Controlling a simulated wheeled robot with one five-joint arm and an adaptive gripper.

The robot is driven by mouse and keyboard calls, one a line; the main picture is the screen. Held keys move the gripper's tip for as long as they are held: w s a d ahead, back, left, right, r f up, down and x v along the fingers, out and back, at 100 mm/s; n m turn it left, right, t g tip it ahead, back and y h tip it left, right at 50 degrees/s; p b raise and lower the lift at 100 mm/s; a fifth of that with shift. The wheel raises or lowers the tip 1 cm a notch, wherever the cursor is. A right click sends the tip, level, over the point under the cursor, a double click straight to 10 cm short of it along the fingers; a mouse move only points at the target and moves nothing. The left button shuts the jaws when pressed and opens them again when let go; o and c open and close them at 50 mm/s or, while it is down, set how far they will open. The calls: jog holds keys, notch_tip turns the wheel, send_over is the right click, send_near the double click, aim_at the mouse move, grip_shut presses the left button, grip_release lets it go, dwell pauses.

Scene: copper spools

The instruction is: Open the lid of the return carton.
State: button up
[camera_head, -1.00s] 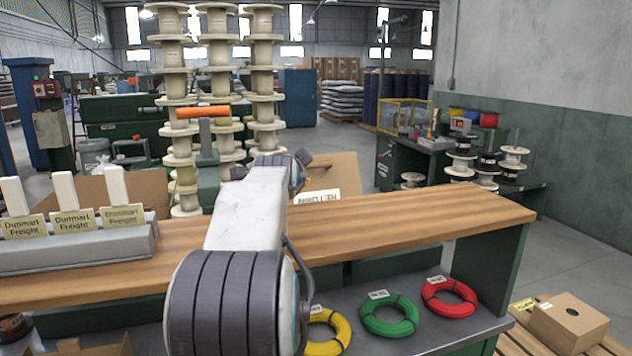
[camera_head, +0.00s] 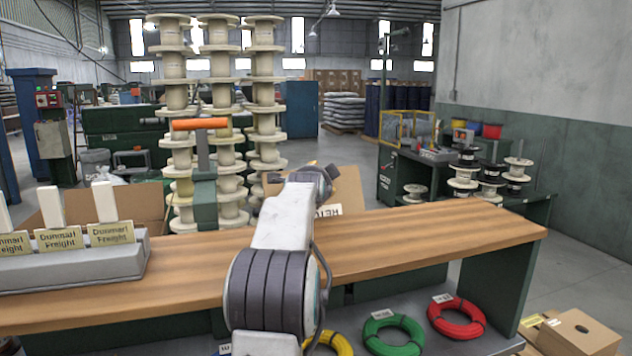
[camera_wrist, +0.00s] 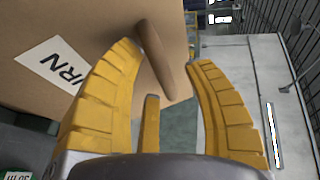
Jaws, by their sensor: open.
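The return carton (camera_head: 352,190) is brown cardboard and stands behind the wooden worktop, partly hidden by my arm. Its white label, with upside-down letters, shows beside my wrist. In the wrist view the carton (camera_wrist: 70,25) fills the upper left, its label reading "URN". A rounded brown bar-like piece (camera_wrist: 163,60) reaches down from the carton's edge between the yellow fingers of my gripper (camera_wrist: 162,56). The fingers are apart, with gaps visible around the piece. I cannot tell whether it is the lid's edge or a handle. In the head view my gripper is mostly hidden behind my wrist.
The worktop (camera_head: 430,232) lies under my arm. A grey holder (camera_head: 75,268) with Dunmarl Freight cards stands at left. An orange-topped green post (camera_head: 203,190) and tall spool stacks (camera_head: 268,100) rise behind. Green (camera_head: 393,334) and red (camera_head: 457,317) coils lie on the lower shelf.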

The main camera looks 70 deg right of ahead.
jog(key=shift+o, duration=0.2)
jog(key=shift+d, duration=0.15)
grip_shut()
dwell(0.3)
